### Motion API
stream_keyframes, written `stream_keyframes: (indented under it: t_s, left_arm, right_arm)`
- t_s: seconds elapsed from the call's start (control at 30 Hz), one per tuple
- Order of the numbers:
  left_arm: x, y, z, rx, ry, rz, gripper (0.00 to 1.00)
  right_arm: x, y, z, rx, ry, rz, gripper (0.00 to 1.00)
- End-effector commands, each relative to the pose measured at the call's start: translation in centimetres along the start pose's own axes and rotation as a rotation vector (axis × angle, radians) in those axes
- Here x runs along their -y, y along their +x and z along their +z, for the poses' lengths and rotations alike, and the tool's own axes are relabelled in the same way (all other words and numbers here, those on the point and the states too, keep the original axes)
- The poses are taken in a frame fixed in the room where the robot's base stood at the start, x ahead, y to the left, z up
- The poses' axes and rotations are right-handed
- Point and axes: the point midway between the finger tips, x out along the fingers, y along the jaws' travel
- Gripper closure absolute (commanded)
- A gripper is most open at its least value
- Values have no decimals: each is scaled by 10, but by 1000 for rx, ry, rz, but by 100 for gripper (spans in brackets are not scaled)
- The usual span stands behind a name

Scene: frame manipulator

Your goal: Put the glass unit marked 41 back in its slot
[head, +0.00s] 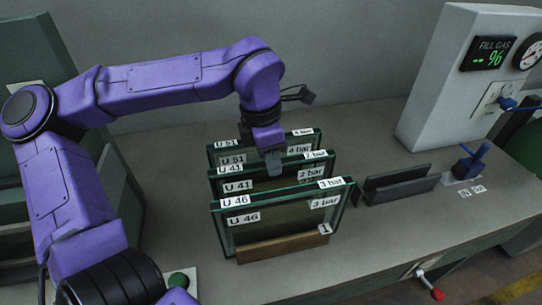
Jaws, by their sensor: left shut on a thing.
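The glass unit marked 41 (268,184) stands upright between two similar panes, with labels "U 41" and "2 bar". My left gripper (273,165) is shut on the middle of its top edge from above. The unit marked 51 (232,160) is behind it. The unit marked 46 (275,216) is in front, labelled "3 bar", and stands at a wooden rack (282,248) with a "1" tag. The front unit hides the lower part of unit 41, so I cannot tell whether its bottom edge is seated in a slot. My right gripper is not in view.
A dark, empty channel-shaped holder (400,186) lies right of the panes, beside a blue lever (472,160). A white fill-gas cabinet (450,80) with a display and gauge stands at the back right. A green button (178,280) is at the front left. The front right bench is clear.

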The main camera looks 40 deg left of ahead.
Motion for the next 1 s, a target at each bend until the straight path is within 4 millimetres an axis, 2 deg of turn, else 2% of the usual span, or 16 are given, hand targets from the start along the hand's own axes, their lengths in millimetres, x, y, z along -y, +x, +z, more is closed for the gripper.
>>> stream_keyframes:
  t_s: [0.03,0.07,0.13,0.47,0.57,0.8,1.0]
  left_arm:
    - [0,0,0,0,0,-1,100]
    - [0,0,0,0,0,-1,70]
    - [0,0,0,0,0,-1,48]
    - [0,-2,-1,-3,-1,-1,47]
    - [0,-17,0,0,-2,1,47]
    - [0,-75,1,1,-1,2,47]
    - [0,-103,0,-1,-1,0,47]
  right_arm:
    - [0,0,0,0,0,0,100]
    - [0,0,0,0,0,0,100]
    - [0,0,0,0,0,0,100]
    - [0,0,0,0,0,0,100]
    - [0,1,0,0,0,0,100]
    - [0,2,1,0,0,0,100]
    - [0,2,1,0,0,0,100]
